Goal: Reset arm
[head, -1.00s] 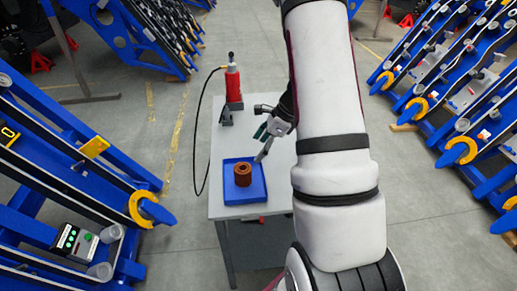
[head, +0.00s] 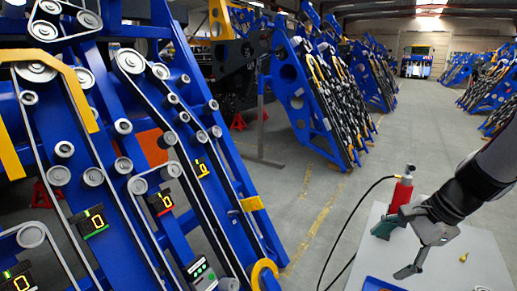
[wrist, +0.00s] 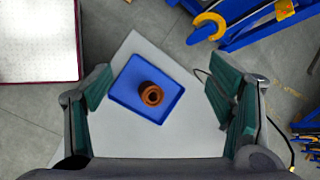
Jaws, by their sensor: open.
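My gripper (head: 396,250) is open and empty above the table at the lower right of the head view. In the wrist view its two green-padded fingers (wrist: 159,92) stand wide apart. Between them, further below, a brown ring-shaped part (wrist: 151,94) rests in a blue tray (wrist: 128,76). The gripper is apart from both. In the head view only the tray's edge (head: 378,284) shows at the bottom, and the ring-shaped part is out of frame. My arm comes in from the right edge.
A grey table (head: 478,255) carries a red cylinder (head: 401,190) with a black hose, close behind my gripper. Blue chassis frames (head: 225,190) with pulleys and belts fill the left. More blue frames (head: 310,100) stand behind. Open grey floor (head: 405,130) runs back between the rows.

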